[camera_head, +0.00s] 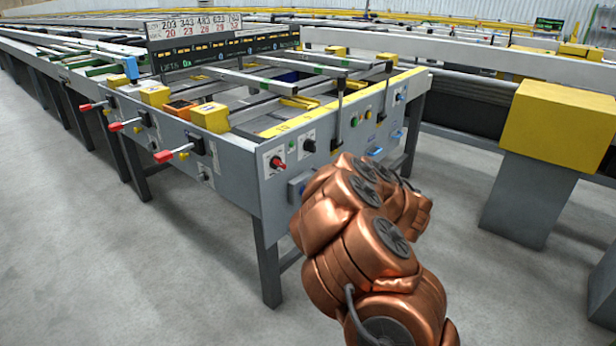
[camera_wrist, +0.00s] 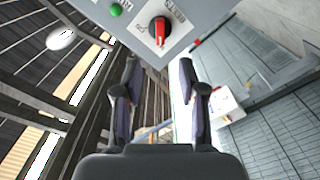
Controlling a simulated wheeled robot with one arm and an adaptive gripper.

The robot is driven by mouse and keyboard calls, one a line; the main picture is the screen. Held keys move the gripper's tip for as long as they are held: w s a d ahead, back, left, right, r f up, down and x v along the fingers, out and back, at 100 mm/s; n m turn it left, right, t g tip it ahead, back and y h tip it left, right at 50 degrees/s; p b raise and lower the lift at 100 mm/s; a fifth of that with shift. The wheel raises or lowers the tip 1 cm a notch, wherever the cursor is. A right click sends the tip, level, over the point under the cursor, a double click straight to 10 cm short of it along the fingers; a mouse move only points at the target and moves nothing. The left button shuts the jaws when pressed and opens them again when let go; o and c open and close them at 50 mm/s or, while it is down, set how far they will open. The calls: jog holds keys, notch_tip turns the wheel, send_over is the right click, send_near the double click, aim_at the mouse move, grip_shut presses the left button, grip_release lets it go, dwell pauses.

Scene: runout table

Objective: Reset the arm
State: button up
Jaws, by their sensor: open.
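My copper-coloured arm reaches up from the bottom of the head view, folded in front of the table's near corner. My gripper (camera_wrist: 160,85) shows in the wrist view, its two dark fingers apart with nothing between them. Beyond the fingertips is a grey panel with a red knob (camera_wrist: 159,30) on a white plate and a green button (camera_wrist: 116,10). A gap shows between the fingers and the knob; I cannot tell its depth. In the head view the gripper is hidden behind my arm.
The runout table (camera_head: 225,170) has red-tipped levers (camera_head: 165,156) along its left side, a red switch (camera_head: 277,162) and a black knob (camera_head: 309,145) at its near end. A yellow block on a grey post (camera_head: 525,200) stands at right. Bare floor (camera_head: 100,260) lies at left.

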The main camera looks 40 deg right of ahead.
dwell(0.6)
jog(key=s+d+r+m+g+h+p, duration=0.1)
jog(key=d+r+m+g+h+p, duration=0.15)
jog(key=r+m+h+p, duration=0.65)
jog(key=s+d+r+m+g+h+p, duration=0.1)
jog(key=d+r+g+h+p, duration=0.25)
jog(key=r, duration=1.05)
jog(key=s+a+r+g+y+p, duration=0.1)
jog(key=s+a+g+p, duration=0.3)
jog(key=s+a, duration=0.7)
jog(key=s+a+r+m+g+y+p, duration=0.1)
jog(key=s+a+g+y+p, duration=0.3)
jog(key=s+a+p, duration=0.5)
jog(key=s+a+r+g+y+p, duration=0.3)
jog(key=s+a+g+p, duration=0.2)
jog(key=s+a, duration=0.9)
jog(key=a+p, duration=0.1)
jog(key=a, duration=0.2)
jog(key=shift+m, duration=0.4)
jog(key=shift+y, duration=0.25)
